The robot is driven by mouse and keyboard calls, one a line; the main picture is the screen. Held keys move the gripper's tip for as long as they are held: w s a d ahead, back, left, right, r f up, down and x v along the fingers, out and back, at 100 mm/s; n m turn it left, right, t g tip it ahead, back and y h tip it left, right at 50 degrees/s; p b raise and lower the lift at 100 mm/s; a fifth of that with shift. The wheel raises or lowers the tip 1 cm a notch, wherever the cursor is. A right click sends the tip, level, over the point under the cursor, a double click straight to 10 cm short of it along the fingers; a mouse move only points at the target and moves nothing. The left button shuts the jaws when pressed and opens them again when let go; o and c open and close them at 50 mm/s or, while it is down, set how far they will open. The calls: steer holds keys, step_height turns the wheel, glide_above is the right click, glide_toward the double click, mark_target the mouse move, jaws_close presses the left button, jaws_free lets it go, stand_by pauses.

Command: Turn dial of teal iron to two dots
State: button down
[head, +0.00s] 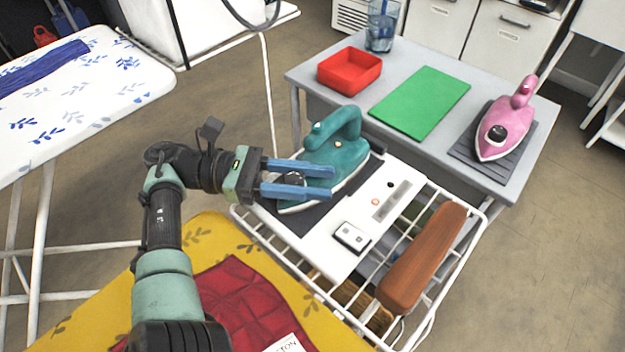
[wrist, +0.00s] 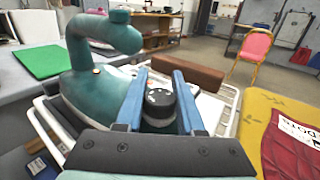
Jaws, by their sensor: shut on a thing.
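The teal iron (head: 345,155) rests on a dark pad on the white shelf, its handle upright. In the wrist view the iron (wrist: 95,90) is left of my fingers. Its black dial (head: 294,179) sits between the two blue fingers of my gripper (head: 333,182). In the wrist view the dial (wrist: 160,101) is held between the fingers, with small white dots on its top. I cannot tell which marking it points to.
A pink iron (head: 505,125) stands on a grey table (head: 440,160) with a green mat (head: 420,102) and a red tray (head: 349,69). A brown padded block (head: 423,257) and a white switch box (head: 351,236) lie close by. The yellow ironing board (head: 205,232) is near my arm.

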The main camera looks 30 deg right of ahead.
stand_by(0.3)
steer(key=c, duration=0.5)
jaws_free()
steer(key=shift+d+r+n+t+h+p, duration=0.1)
steer(key=shift+r+n+t+h+p, duration=0.25)
steer(key=shift+p, duration=0.75)
steer(key=n+t+p, duration=0.1)
steer(key=t+h+p, duration=0.1)
steer(key=p, duration=0.1)
steer(key=shift+w+d+f+n+t, duration=0.1)
steer(key=shift+w+f+n+t, duration=0.05)
steer(key=shift+w+n+t, duration=0.15)
steer(key=shift+s, duration=0.1)
